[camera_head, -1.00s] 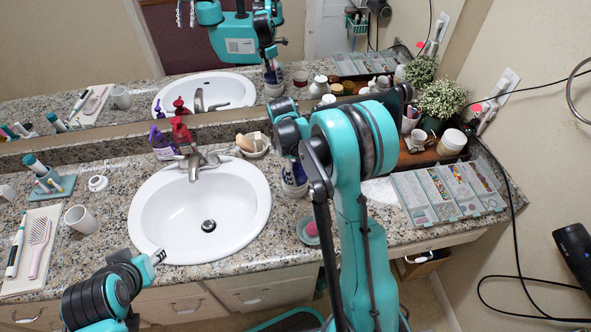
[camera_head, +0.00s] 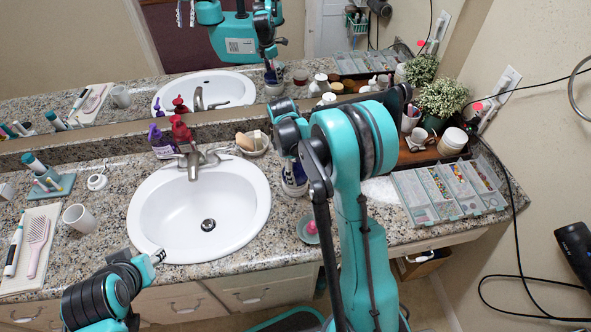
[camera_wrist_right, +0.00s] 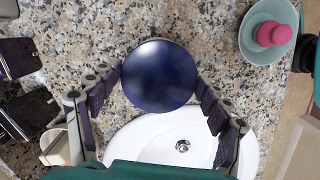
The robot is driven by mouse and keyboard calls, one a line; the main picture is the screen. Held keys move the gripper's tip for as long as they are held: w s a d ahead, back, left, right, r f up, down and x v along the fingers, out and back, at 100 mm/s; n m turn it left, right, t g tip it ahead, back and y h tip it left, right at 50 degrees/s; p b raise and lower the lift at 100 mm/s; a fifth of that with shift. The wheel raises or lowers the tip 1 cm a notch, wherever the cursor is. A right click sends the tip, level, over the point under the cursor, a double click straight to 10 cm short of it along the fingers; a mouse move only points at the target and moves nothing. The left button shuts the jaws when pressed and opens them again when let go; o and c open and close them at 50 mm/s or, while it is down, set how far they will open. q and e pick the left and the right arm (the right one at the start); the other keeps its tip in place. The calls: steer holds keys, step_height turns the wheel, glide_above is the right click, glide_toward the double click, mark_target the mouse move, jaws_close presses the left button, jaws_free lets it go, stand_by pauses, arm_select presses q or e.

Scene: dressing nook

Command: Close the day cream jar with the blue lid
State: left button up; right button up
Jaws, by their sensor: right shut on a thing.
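The blue lid (camera_wrist_right: 160,76) is a round, glossy dark-blue disc in the right wrist view. My right gripper (camera_wrist_right: 160,92) has its fingers closed on both sides of the lid, above the counter beside the sink. In the head view this gripper (camera_head: 293,178) is partly covered by my own arm. I cannot make out the day cream jar; the lid hides what is directly below it in the wrist view. My left gripper (camera_head: 152,258) is low at the front edge of the sink, and its fingers are too unclear to tell their state.
The white sink (camera_head: 165,205) lies left of my right gripper. A teal dish (camera_head: 305,236) with a pink item stands near the counter's front edge. A compartment box (camera_head: 415,198), a plant (camera_head: 442,98) and a white jar (camera_head: 452,140) stand at the right. A soap tray (camera_head: 252,145) stands behind.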

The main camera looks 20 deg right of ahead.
steer(key=shift+f+b, duration=0.45)
steer(key=shift+f, duration=0.05)
stand_by(0.5)
steer(key=o, duration=0.9)
steer(key=shift+c, duration=0.2)
steer(key=shift+r, duration=0.1)
steer(key=shift+r+p, duration=1.55)
steer(key=shift+r, duration=0.65)
steer(key=shift+c, duration=0.3)
steer(key=c, duration=1.4)
